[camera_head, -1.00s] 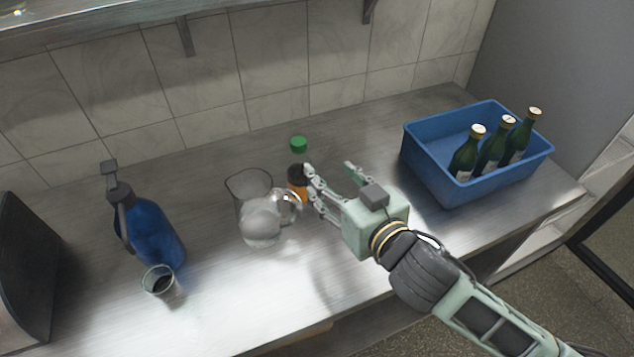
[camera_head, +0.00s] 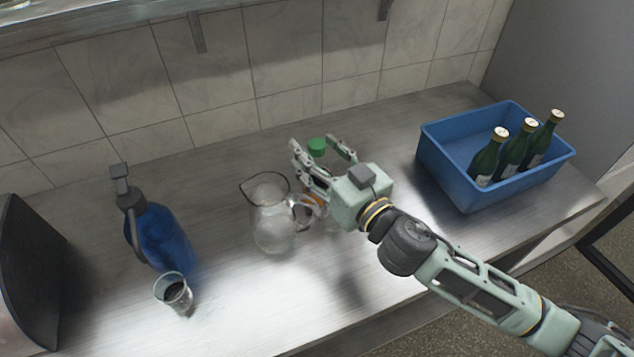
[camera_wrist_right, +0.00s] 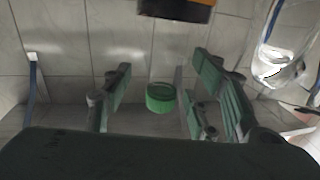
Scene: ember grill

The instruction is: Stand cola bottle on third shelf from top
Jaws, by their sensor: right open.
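My right gripper (camera_head: 318,150) is open, its fingers spread on either side of a small green cylindrical thing (camera_head: 316,148). In the right wrist view the green thing (camera_wrist_right: 160,97) shows between the finger pairs (camera_wrist_right: 155,100), with no visible grip on it. I cannot tell whether it is a cap or a separate item. A black and orange thing (camera_wrist_right: 178,9) cuts the top edge of that view; in the head view the gripper mostly hides it. I cannot identify a cola bottle for certain. A shelf edge (camera_head: 120,22) runs along the top left. My left gripper is not in view.
A glass pitcher (camera_head: 270,225) stands close left of the right gripper. A blue spray bottle (camera_head: 160,235) and a small glass (camera_head: 174,293) are further left. A blue crate (camera_head: 455,185) with green bottles (camera_head: 512,152) stands right. The front middle of the counter is clear.

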